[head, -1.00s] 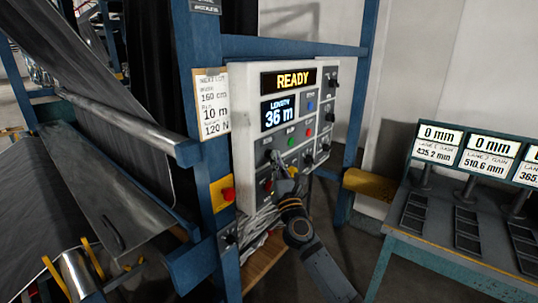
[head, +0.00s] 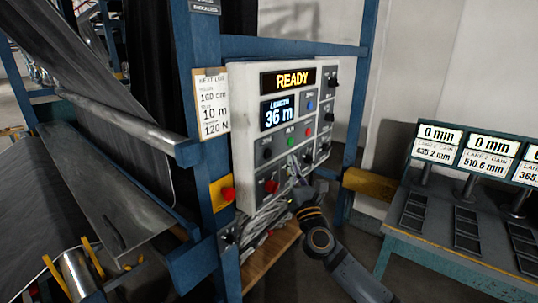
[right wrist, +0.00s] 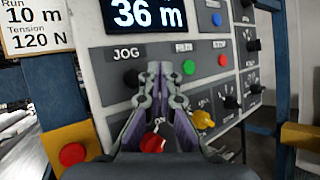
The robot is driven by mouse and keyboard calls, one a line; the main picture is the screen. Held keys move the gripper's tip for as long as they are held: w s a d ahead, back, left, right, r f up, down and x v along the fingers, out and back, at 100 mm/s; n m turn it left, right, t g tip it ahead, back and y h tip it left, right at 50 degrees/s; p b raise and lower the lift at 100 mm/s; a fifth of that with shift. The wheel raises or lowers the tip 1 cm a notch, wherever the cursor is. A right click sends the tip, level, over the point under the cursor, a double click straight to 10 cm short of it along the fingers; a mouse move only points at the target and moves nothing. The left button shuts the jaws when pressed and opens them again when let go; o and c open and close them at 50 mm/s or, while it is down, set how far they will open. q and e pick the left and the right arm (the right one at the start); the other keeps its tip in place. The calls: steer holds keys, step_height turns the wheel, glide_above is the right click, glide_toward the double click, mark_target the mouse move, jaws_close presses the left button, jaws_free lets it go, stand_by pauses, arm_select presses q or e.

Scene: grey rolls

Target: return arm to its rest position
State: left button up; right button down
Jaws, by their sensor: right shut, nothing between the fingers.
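My right gripper (head: 296,168) is in front of the lower right part of the white control panel (head: 246,145). It also shows in the right wrist view (right wrist: 160,72), with its fingers together and nothing between them. Whether it touches the panel is hard to tell. The panel's upper display (head: 289,80) reads READY and the lower display (head: 279,112) reads LENGTH 36 m. In the right wrist view, a red knob (right wrist: 152,143) and a yellow knob (right wrist: 204,119) sit close around the fingers. My left gripper is out of view.
A blue frame post (head: 203,150) carries a note card (head: 212,103) and a red button on a yellow plate (head: 228,194). Grey sheet material (head: 85,90) hangs at the left. A bench (head: 460,250) with several displays stands at the right. Floor shows between panel and bench.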

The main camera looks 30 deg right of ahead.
steer(key=shift+f, duration=0.1)
stand_by(0.4)
